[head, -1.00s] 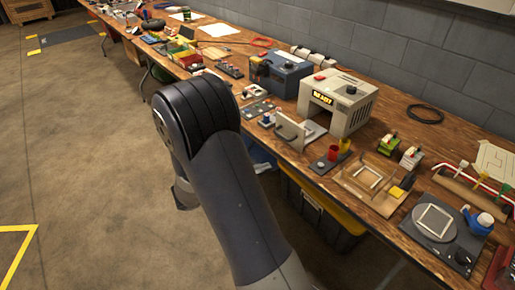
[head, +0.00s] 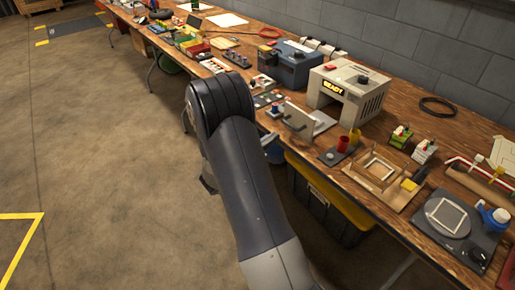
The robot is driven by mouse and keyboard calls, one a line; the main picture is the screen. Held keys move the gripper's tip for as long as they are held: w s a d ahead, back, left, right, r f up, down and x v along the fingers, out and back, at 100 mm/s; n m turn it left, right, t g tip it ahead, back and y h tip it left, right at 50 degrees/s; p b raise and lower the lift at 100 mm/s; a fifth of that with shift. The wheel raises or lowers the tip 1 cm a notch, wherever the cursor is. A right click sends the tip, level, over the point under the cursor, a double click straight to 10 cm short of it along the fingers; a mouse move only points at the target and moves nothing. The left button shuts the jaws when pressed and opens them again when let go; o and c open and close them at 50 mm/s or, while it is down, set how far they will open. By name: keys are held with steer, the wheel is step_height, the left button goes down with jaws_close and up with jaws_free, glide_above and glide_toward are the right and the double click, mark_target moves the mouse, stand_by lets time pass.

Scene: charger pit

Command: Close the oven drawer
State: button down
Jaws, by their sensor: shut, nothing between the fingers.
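My gripper is not visible in the head view. Only my dark arm shows, left of the drawer, and it hides whatever lies behind and below it.
A wooden frame fixture (head: 380,170) is further right. A blue-grey machine (head: 287,66) stands left of the oven. A black bin with a yellow lid (head: 325,200) is under the bench. Floor at left is clear.

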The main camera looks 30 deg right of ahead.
mark_target(297, 121)
steer(key=shift+w+d+r, duration=0.1)
steer(key=shift+d+r, duration=0.1)
steer(key=shift+d, duration=0.85)
steer(key=shift+w+d+r, duration=0.1)
steer(key=shift+d+r, duration=0.05)
steer(key=shift+d, duration=0.9)
steer(key=shift+w+d, duration=0.15)
steer(key=shift+d, duration=1.8)
